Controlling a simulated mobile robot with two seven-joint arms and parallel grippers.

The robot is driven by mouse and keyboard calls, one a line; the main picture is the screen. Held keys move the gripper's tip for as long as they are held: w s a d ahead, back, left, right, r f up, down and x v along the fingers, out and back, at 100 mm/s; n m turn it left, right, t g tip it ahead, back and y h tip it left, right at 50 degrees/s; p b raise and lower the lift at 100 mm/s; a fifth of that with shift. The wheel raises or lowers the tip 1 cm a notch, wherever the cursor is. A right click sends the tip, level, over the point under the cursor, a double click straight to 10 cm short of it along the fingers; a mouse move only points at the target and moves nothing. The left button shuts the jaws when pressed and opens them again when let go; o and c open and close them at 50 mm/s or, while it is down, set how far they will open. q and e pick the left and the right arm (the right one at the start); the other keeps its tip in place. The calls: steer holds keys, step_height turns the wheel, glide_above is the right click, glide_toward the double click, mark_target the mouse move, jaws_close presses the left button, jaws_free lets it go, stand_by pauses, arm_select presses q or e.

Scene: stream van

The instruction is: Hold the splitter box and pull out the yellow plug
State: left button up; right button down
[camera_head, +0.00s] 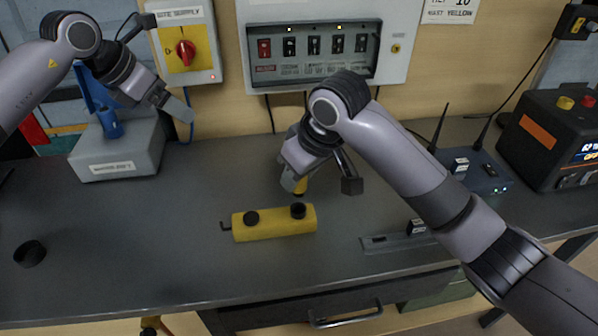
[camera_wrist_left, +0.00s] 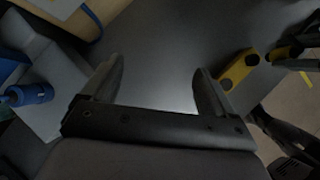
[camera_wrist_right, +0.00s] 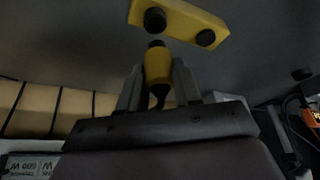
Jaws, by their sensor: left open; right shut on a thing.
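The yellow splitter box (camera_head: 273,224) lies on the grey workbench, with two round black sockets on top. It also shows in the left wrist view (camera_wrist_left: 239,70) and the right wrist view (camera_wrist_right: 183,19). My right gripper (camera_head: 297,180) is shut on the yellow plug (camera_wrist_right: 157,67), above the box's right-hand socket. The plug's dark end points at the box, and a small gap shows between them in the right wrist view. My left gripper (camera_head: 180,108) is open and empty, raised above the bench to the upper left of the box, not touching it.
A grey box with a blue connector (camera_head: 115,150) stands at the back left. A black ring (camera_head: 30,253) lies at the front left. A flat grey strip (camera_head: 395,241) and a router (camera_head: 475,175) are on the right.

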arm_select(q)
steer(key=w+a+r+n+t, duration=0.2)
steer(key=a+r, duration=0.4)
steer(key=shift+r+n+t+h, duration=0.3)
steer(key=shift+r+h, duration=0.05)
steer(key=shift+h, duration=0.05)
steer(key=shift+w, duration=0.1)
